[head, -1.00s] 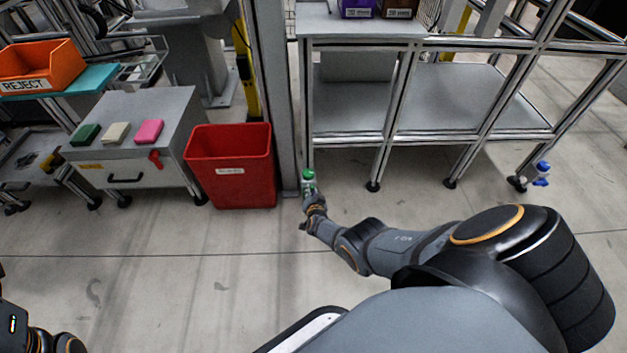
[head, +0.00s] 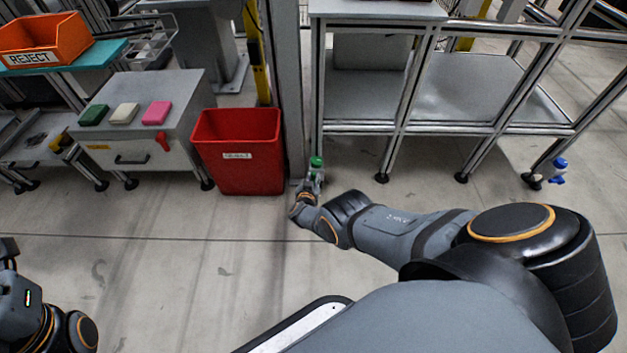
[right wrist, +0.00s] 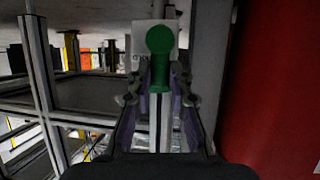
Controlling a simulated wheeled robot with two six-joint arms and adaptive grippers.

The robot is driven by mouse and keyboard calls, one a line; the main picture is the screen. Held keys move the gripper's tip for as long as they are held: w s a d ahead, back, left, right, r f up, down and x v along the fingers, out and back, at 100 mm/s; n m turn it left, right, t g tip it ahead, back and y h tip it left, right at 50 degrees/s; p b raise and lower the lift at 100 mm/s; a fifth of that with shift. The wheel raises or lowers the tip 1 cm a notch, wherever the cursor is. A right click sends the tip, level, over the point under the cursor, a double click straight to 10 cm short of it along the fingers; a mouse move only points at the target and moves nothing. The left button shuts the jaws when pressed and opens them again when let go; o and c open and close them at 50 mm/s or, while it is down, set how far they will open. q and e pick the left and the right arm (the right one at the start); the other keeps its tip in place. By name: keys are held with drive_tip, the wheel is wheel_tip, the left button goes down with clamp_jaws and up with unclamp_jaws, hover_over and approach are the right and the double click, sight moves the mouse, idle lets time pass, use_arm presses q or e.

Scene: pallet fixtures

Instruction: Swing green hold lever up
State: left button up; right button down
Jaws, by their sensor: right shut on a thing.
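The green hold lever (head: 316,162) shows as a small green knob low beside the grey upright post, right of the red bin. In the right wrist view the lever (right wrist: 159,62) has a round green head and a green stem hanging down in front of a pale plate. My right gripper (head: 314,180) is at the lever. In the right wrist view its two fingers (right wrist: 158,88) stand on either side of the stem and are shut on it. The fingers hide part of the stem's sides. Of my left arm only links show at the lower left; its gripper is not in view.
The red bin (head: 238,160) stands close left of the lever. The grey post (head: 286,90) rises beside it. A metal frame table (head: 370,105) is at the right. A grey cabinet with coloured blocks (head: 140,130) stands further left. The floor in front is clear.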

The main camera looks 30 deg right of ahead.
idle(0.3)
drive_tip(key=c, duration=1.2)
unclamp_jaws()
